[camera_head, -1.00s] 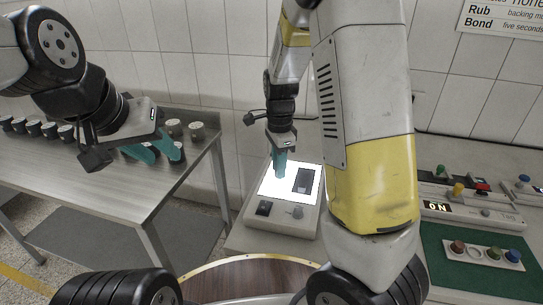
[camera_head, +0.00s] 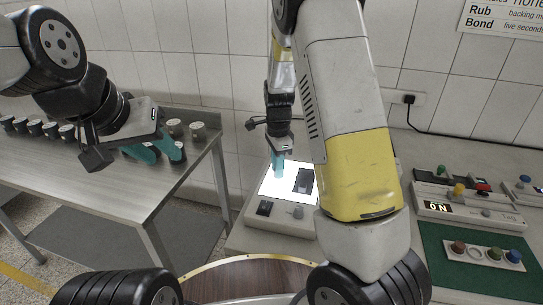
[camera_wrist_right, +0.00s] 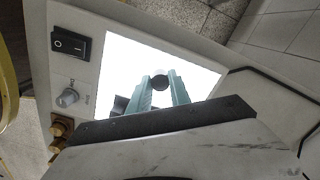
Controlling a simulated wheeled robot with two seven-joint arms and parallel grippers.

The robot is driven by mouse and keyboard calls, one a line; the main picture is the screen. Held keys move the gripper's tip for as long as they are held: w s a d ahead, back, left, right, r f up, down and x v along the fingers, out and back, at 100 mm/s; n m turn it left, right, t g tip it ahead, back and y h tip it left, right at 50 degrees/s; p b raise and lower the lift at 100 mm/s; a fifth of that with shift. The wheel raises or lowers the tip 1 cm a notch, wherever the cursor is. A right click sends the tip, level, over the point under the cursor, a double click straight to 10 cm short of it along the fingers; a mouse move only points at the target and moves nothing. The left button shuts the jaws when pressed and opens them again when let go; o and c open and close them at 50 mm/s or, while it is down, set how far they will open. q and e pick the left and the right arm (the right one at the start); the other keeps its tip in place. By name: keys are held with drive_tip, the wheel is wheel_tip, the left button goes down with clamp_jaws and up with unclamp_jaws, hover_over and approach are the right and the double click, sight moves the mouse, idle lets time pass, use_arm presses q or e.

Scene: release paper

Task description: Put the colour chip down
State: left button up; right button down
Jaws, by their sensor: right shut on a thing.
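My right gripper (camera_head: 279,172) points down over the left part of a lit white panel on a light box (camera_head: 282,219). In the right wrist view its teal fingers (camera_wrist_right: 161,80) are shut on a small dark round colour chip (camera_wrist_right: 160,83), held at the fingertips against the bright panel. I cannot tell whether the chip touches the panel. A dark rectangular piece (camera_head: 304,180) lies on the panel to the right of the gripper. My left gripper (camera_head: 162,153) hangs by the metal table at left, its teal fingers apart and empty.
A black rocker switch (camera_wrist_right: 70,44) and a grey knob (camera_wrist_right: 68,97) sit on the box's front. The metal table (camera_head: 95,180) at left bears several dark pots. A device reading "ON" (camera_head: 462,208) and a green mat (camera_head: 447,267) lie at right.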

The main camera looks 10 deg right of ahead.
drive_tip(key=c, duration=1.2)
unclamp_jaws()
wheel_tip(320, 180, up, 12)
drive_tip(key=s+d+r+n+t, duration=0.1)
drive_tip(key=s+r+n+t, duration=0.1)
drive_tip(key=s+r+n, duration=0.2)
drive_tip(key=s+d+r+n+t+y, duration=0.1)
drive_tip(key=s+r+n+t, duration=0.1)
drive_tip(key=s+n, duration=0.5)
drive_tip(key=s+d+r+n+t+y, duration=0.1)
drive_tip(key=s+r+n, duration=0.4)
drive_tip(key=s, duration=0.7)
drive_tip(key=shift+r+t, duration=0.35)
drive_tip(key=shift+t, duration=0.25)
